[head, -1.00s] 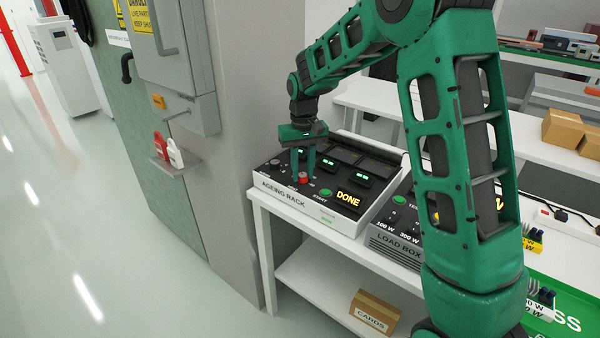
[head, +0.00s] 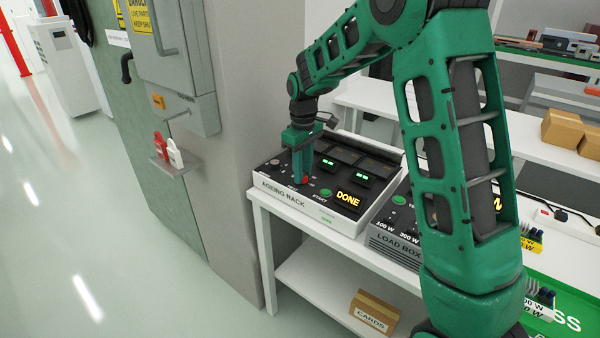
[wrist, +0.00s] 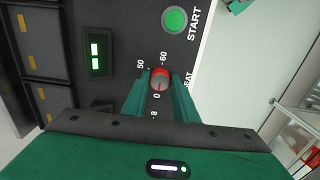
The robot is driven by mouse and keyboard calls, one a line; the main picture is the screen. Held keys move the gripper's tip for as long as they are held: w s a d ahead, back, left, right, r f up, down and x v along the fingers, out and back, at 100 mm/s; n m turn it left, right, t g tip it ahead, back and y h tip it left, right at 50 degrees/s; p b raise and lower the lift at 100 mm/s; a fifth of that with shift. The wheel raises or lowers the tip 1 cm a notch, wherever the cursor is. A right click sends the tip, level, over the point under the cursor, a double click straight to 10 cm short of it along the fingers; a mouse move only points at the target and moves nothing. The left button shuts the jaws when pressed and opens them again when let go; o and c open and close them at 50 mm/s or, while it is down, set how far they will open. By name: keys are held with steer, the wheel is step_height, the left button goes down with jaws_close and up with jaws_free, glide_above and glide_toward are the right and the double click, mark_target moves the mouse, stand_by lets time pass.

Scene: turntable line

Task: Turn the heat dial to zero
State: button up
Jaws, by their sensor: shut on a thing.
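The heat dial (wrist: 159,78) is a small round knob with a red rim and a grey face, seen in the wrist view. Printed marks 50, 60 and 0 stand around it, and part of the word HEAT shows beside it. My gripper (wrist: 158,88) is shut on the dial, one finger on each side. The 0 mark lies on the side nearest my palm; I cannot tell the pointer's exact position. In the head view my gripper (head: 303,179) points down onto the ageing rack panel (head: 325,217), and only a bit of the red dial (head: 306,181) shows.
A green START button (wrist: 174,19) sits close to the dial. Lit green displays (head: 362,180) and a lit DONE sign (head: 348,199) are on the panel. The load box (head: 396,243) stands to its right. A grey cabinet wall (head: 235,130) rises to the left.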

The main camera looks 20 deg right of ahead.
stand_by(0.4)
steer(key=o, duration=1.1)
steer(key=shift+c, duration=0.2)
step_height(320, 180, up, 11)
steer(key=shift+f, duration=0.15)
